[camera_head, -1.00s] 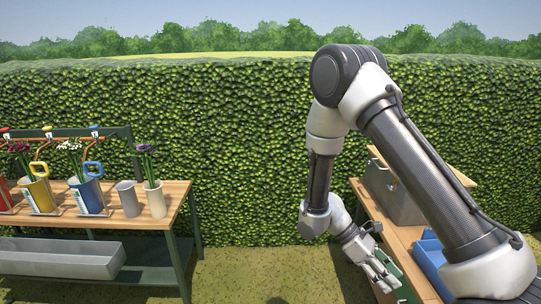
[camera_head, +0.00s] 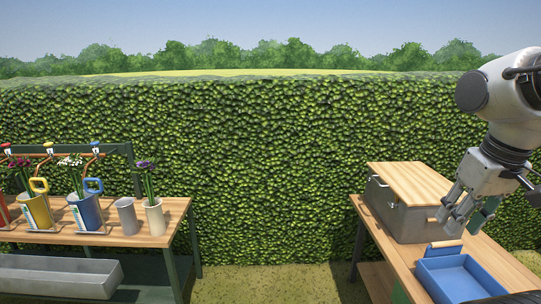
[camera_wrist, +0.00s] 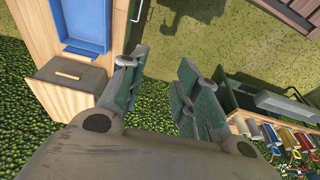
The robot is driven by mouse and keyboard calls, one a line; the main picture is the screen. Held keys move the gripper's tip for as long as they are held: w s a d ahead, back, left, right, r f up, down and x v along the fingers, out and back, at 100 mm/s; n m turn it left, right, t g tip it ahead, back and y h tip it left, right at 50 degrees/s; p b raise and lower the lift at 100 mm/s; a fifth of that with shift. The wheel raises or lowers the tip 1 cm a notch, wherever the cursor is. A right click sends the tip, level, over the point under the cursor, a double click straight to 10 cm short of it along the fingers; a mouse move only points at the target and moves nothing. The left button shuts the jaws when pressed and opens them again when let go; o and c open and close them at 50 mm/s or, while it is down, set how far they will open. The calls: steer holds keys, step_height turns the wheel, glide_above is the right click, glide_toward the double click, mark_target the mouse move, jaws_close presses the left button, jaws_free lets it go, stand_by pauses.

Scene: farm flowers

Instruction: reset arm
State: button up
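My gripper (camera_head: 466,211) is at the right of the head view, in front of the grey box and above the right table. Its fingers point down and to the left. In the wrist view the two green-padded fingers (camera_wrist: 160,88) stand apart with only ground and hedge between them. It is open and holds nothing.
A grey box (camera_head: 396,217) with a wooden lid and a blue tray (camera_head: 452,278) are on the right table (camera_head: 514,272). The left table (camera_head: 179,209) bears several flower pots, including a blue pot (camera_head: 86,214) and a white pot (camera_head: 155,219). Open ground lies between the tables.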

steer(key=shift+s+d+r+m+t, duration=0.15)
steer(key=shift+d+r+t, duration=0.1)
steer(key=shift+r, duration=0.2)
steer(key=shift+s+d+r+m+t, duration=0.1)
steer(key=shift+s+d+r+t, duration=0.1)
steer(key=shift+r, duration=0.2)
steer(key=shift+s+d+r+m+t, duration=0.15)
steer(key=shift+d+r+t, duration=0.1)
steer(key=shift+r, duration=0.2)
